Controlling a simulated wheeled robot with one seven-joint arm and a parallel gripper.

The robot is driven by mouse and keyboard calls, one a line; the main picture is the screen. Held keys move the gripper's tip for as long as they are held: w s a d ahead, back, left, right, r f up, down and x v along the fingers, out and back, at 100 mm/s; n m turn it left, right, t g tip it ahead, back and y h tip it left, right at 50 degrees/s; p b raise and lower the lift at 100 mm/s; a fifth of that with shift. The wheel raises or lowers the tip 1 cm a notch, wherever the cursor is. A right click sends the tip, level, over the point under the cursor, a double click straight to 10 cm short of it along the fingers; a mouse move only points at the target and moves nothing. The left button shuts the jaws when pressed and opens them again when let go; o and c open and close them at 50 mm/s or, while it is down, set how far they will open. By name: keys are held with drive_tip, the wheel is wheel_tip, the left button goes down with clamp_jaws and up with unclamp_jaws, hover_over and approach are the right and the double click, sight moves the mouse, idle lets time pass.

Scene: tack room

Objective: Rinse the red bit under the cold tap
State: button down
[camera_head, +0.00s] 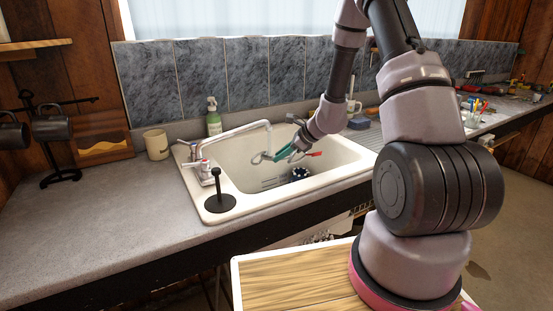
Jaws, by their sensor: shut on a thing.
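My gripper (295,149) is low over the white sink (229,196), just right of the tap spout (268,137). It is shut on the red bit (314,154), whose red part shows right of the fingers. A grey ring (257,158) shows on the left; I cannot tell whether it belongs to the bit. A teal piece (284,153) lies at the fingers, and its exact relation to them is unclear. The tap has two handles at the sink's left rim; the nearer one (204,170) has a red mark. I see no clear water stream.
A green soap bottle (213,120) and a beige cup (156,145) stand behind the tap. A black upright holder (217,190) is at the sink's front left corner. A dark patterned object (300,174) is in the basin. The left counter (90,225) is clear in front.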

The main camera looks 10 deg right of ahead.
drive_tip(key=shift+s+d, duration=0.3)
drive_tip(key=shift+s, duration=0.65)
drive_tip(key=shift+w+a, duration=0.1)
drive_tip(key=shift+w, duration=0.15)
drive_tip(key=shift+w+a, duration=0.15)
drive_tip(key=shift+w, duration=0.35)
drive_tip(key=shift+w, duration=0.1)
idle(0.5)
drive_tip(key=s+d, duration=0.4)
drive_tip(key=d, duration=0.4)
drive_tip(key=shift+s+d, duration=0.3)
drive_tip(key=shift+d, duration=0.1)
idle(0.3)
